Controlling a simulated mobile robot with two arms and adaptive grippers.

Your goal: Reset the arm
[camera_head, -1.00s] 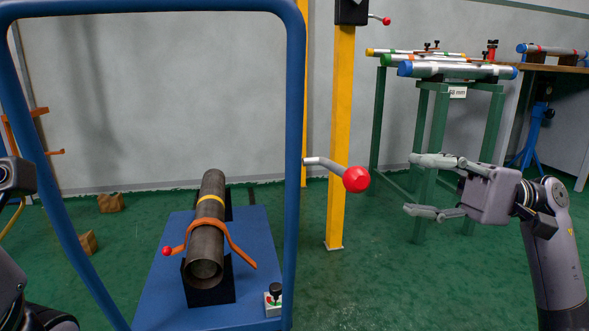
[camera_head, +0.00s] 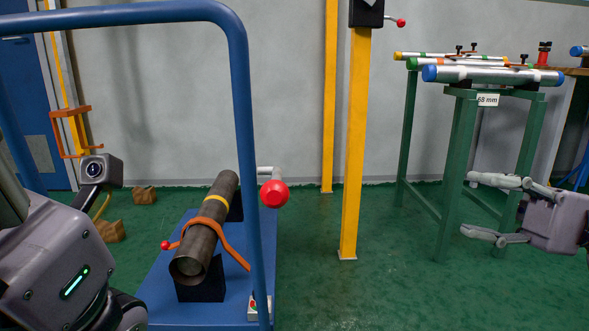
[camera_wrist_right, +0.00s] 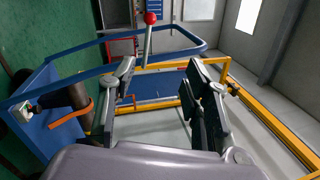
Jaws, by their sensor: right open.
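My right gripper (camera_head: 482,208) is at the right of the head view, open and empty, its fingers pointing left. The fingers also show spread in the right wrist view (camera_wrist_right: 160,80), with nothing between them. My left arm shows at the lower left of the head view, but its gripper fingers cannot be seen. A dark steel pipe (camera_head: 212,222) with a yellow band lies in black supports on a blue cart (camera_head: 165,290). An orange strap (camera_head: 225,238) with a small red knob crosses the pipe. A lever with a red ball (camera_head: 274,194) stands by the cart's blue frame.
A green stand (camera_head: 455,150) at the back right holds several silver pipes (camera_head: 490,75) with coloured ends and a "68 mm" label. A yellow post (camera_head: 355,150) stands between cart and stand. Brown blocks (camera_head: 110,231) lie at left. Green floor is clear at front right.

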